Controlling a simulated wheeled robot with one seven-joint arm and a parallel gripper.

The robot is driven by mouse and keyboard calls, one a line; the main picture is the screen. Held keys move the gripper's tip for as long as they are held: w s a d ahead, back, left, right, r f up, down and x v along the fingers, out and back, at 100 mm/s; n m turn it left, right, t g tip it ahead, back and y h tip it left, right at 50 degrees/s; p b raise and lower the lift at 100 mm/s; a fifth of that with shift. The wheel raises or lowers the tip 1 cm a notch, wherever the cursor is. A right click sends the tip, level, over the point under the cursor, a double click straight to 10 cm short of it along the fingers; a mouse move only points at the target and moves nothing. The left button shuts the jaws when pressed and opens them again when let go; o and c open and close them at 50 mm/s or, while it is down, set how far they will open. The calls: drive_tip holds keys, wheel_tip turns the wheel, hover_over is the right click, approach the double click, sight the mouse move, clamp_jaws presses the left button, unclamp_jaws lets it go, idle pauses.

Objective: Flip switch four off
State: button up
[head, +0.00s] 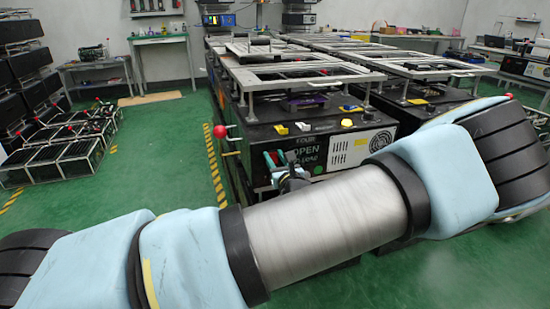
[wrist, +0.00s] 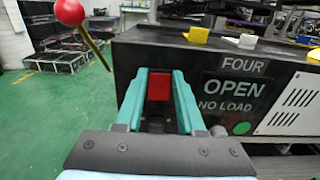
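The black box panel labelled FOUR, OPEN and NO LOAD (wrist: 243,65) stands ahead, and it also shows in the head view (head: 336,140). A red rocker-like switch (wrist: 159,84) on the panel's left part appears between my fingertips. My gripper (wrist: 161,76) has its two teal fingers apart, one on each side of the red switch. I cannot tell whether they touch it. In the head view my gripper (head: 279,158) is small, at the panel's left front, and hides the switch there. A green round spot (wrist: 241,128) is at the panel's lower right.
A lever with a red ball knob (wrist: 69,11) sticks out at the box's left; its knob also shows in the head view (head: 220,131). Yellow and white handles (head: 281,129) lie along the box's top edge. Green floor (head: 165,150) is free to the left.

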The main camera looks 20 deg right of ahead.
clamp_jaws()
drive_tip(key=shift+s+f+t+b, duration=0.1)
drive_tip(key=shift+f+t+b, duration=0.45)
drive_tip(key=shift+t+b, duration=0.45)
drive_tip(key=shift+s+f+t+h+b, duration=0.15)
drive_tip(key=shift+t+h+b, duration=0.25)
drive_tip(key=shift+t, duration=0.9)
drive_tip(key=shift+o, duration=2.4)
unclamp_jaws()
drive_tip(key=v, duration=1)
drive_tip(key=shift+s+b, duration=0.4)
drive_tip(key=shift+b, duration=0.05)
